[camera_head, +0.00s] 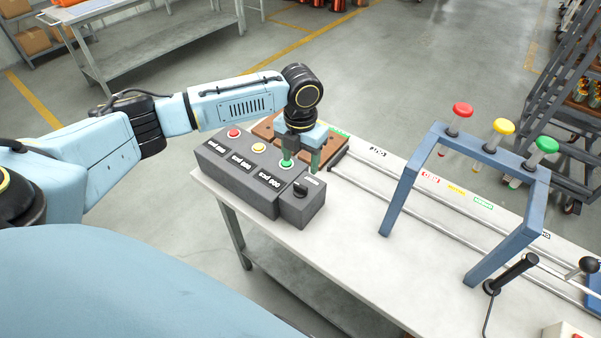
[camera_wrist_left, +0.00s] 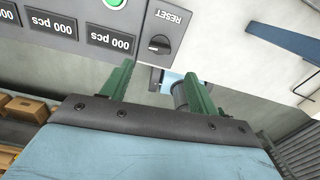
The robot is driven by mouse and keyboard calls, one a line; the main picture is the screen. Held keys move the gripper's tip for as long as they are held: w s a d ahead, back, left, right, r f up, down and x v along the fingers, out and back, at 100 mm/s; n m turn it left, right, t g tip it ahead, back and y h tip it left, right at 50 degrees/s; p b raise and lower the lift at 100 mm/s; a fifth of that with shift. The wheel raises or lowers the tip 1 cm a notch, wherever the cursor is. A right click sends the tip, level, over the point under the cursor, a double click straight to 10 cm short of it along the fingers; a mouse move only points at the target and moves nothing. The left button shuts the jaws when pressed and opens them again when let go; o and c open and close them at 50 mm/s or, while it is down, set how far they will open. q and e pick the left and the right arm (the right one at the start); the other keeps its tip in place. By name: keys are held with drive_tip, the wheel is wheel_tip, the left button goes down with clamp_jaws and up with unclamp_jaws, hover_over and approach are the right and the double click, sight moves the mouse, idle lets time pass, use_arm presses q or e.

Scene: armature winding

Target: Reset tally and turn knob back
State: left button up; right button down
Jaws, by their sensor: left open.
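The dark grey tally box (camera_head: 240,182) stands on the near left of the white bench. Its top carries a red button (camera_head: 234,132), a yellow button (camera_head: 259,148), a green button and counter displays (camera_head: 269,181). The displays visible in the left wrist view (camera_wrist_left: 112,41) read 000 pcs. The black knob (camera_head: 300,189) sits at the box's right end; in the wrist view the knob (camera_wrist_left: 160,44) is beside the word RESET. My left gripper (camera_head: 301,164) is open and empty, with its green fingers above the box's far side, near the green button. The knob appears beyond the fingertips, apart from them.
A brown wooden block (camera_head: 265,129) lies behind the box. Metal rails (camera_head: 365,182) run right along the bench. A blue frame (camera_head: 400,198) with red, yellow and green knobs stands to the right.

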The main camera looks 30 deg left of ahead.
use_arm(q)
drive_tip(key=shift+r, duration=2.25)
